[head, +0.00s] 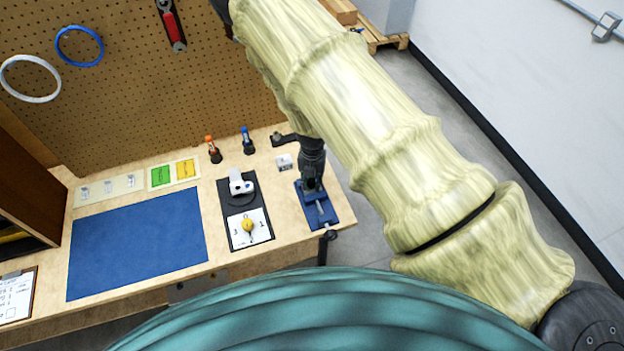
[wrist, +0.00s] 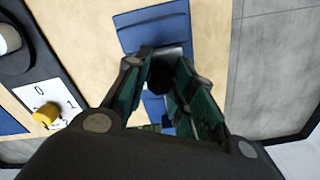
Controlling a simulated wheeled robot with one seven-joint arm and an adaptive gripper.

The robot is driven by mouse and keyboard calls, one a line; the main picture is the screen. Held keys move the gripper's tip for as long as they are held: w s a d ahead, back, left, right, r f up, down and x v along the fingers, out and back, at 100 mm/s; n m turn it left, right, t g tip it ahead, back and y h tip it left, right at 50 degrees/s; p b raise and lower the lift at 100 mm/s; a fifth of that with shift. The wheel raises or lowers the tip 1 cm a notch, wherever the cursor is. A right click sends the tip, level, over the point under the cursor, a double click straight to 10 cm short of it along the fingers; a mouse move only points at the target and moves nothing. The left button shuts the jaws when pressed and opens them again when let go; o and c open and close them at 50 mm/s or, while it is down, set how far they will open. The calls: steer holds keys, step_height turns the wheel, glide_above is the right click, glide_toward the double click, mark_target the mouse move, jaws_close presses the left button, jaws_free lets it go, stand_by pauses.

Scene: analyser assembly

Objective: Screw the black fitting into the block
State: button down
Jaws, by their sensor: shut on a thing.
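My gripper (head: 312,184) points down over the blue vise (head: 342,213) at the bench's right end. In the wrist view, its two fingers (wrist: 160,72) are closed on a dark round piece, which looks like the black fitting (wrist: 157,83). A grey metal edge, probably the block (wrist: 183,49), shows just beyond the fingertips, over the blue vise base (wrist: 150,20). The fingers hide most of the block. I cannot tell whether the fitting touches the block or how deep it sits in it.
Left of the vise is a black stand with a white device (head: 240,184) and a dial card with a yellow knob (head: 248,226). An orange-topped bottle (head: 212,148) and a blue-topped bottle (head: 247,140) stand behind. A blue mat (head: 138,243) lies clear at left.

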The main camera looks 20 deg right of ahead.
mark_target(312, 180)
steer(key=c, duration=0.6)
jaws_free()
steer(key=shift+o, duration=0.2)
steer(key=shift+r, duration=2.5)
